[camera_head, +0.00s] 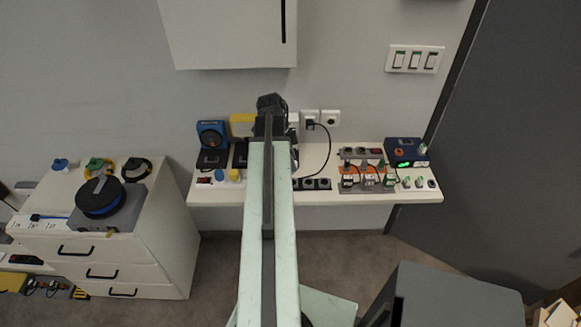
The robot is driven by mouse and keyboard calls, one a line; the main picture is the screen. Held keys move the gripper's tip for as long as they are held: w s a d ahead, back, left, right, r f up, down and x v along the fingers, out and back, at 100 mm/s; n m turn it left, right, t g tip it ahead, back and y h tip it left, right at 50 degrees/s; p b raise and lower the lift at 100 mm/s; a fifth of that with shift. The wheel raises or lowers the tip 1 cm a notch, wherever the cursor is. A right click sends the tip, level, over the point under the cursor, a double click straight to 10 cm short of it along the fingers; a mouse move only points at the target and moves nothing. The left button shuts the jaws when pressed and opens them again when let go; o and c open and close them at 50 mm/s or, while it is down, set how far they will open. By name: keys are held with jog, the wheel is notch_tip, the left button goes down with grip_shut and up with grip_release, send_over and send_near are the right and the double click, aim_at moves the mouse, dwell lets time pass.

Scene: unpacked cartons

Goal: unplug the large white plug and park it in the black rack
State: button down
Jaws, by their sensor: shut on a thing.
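My gripper (272,108) is at the far end of my outstretched arm, in front of the wall above the back of the white shelf. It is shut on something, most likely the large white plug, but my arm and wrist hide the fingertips. A white block (293,118) shows just right of my wrist, beside the wall sockets; I cannot tell whether it is the plug or another socket. A black rack (310,184) with several openings lies at the shelf's front edge, right of my arm, its left end hidden.
A black cord plug sits in a wall socket (311,118); its cord hangs to the shelf (412,196). Power strips with plugs (367,180) and a blue device (405,152) stand at right. A blue speaker-like device (211,134) and yellow box (242,122) are at left.

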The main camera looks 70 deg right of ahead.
jog(key=shift+f+b, duration=2.6)
jog(key=shift+b, duration=0.15)
jog(key=shift+f, duration=0.15)
jog(key=shift+f+b, duration=0.3)
jog(key=shift+b, duration=0.1)
jog(key=shift+f, duration=0.2)
jog(key=c, duration=1)
grip_release()
